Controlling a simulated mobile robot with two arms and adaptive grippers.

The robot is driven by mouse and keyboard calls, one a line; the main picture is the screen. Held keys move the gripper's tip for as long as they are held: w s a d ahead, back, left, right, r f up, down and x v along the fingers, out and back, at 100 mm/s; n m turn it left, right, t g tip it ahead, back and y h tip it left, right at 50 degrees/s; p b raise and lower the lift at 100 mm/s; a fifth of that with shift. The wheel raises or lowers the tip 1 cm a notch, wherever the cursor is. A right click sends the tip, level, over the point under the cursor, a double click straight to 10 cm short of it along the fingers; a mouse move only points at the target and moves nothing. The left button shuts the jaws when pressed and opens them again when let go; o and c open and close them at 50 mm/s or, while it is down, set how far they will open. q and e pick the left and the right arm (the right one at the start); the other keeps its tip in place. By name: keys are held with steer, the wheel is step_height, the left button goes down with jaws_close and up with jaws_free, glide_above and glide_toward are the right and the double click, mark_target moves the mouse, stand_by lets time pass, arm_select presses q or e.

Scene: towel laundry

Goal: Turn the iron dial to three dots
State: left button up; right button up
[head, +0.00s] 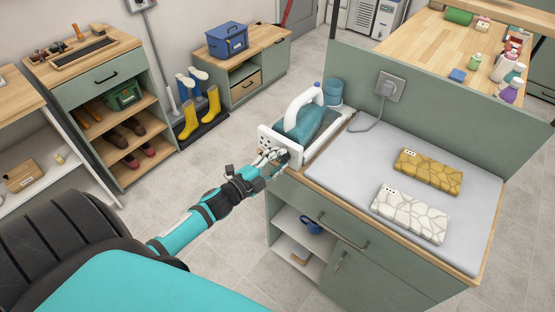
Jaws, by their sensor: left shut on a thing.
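The iron (306,121) is teal with a white handle and rests in a white stand at the left end of the ironing counter. The stand's upright white front plate (266,140) carries small dark marks. My left gripper (279,157) is at this plate, shut on the iron dial. The fingers cover most of the dial, so its setting cannot be read. Two folded towels lie on the grey pad, one gold (428,172) and one white with grey lines (410,213), each with a small dotted label. My right gripper is not in view.
The grey ironing pad (460,240) is clear around the towels. A cord runs to a wall socket (389,87) on the green partition. A teal round container (333,92) stands behind the iron. Shoe shelves and yellow boots (190,119) are at the back left. Open floor lies between.

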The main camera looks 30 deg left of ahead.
arm_select(q)
steer(key=m, duration=0.3)
steer(key=shift+m+y, duration=0.5)
steer(key=shift+m, duration=1.4)
steer(key=o, duration=1.2)
steer(key=shift+c, duration=0.2)
steer(key=s+a+r, duration=0.1)
steer(key=s, duration=1.1)
steer(key=shift+a+r, duration=0.2)
steer(key=shift+a, duration=0.1)
steer(key=shift+w, duration=0.1)
